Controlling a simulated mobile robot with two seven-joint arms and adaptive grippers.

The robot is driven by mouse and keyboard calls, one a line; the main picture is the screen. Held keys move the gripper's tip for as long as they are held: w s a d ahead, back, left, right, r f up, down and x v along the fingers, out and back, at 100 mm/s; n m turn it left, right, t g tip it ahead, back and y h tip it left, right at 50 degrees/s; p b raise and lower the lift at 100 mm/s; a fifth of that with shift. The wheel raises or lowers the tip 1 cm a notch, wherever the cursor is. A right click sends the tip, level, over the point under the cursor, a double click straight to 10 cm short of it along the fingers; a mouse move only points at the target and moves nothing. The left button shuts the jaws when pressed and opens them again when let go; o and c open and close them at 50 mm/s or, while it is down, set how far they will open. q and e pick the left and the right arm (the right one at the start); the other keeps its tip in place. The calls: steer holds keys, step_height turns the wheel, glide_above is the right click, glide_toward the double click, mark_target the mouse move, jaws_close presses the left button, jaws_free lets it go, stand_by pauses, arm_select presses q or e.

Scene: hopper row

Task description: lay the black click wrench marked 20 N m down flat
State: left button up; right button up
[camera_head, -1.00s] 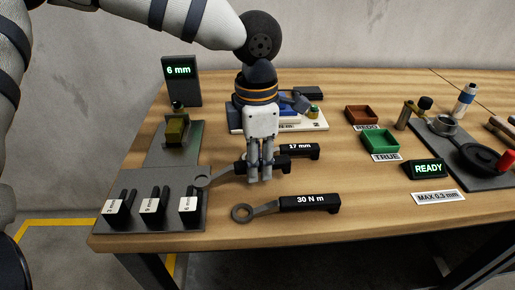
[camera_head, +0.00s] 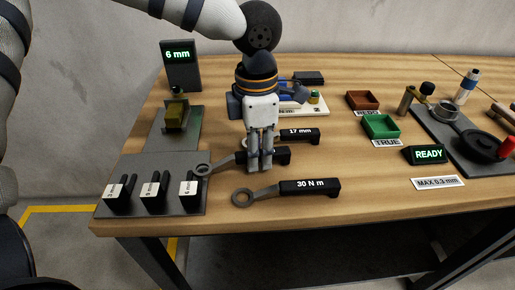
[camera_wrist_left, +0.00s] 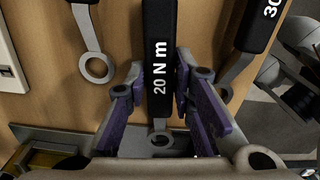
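The handle looks level, at or just above the table; any small gap beneath is hidden.
The grey plate (camera_head: 180,203) with several black labelled blocks is at left. Red (camera_head: 362,99) and green (camera_head: 381,126) trays stand right.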

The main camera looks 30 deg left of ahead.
arm_select(q)
steer(key=o, duration=0.3)
step_height(320, 180, up, 12)
stand_by(0.3)
stand_by(0.6)
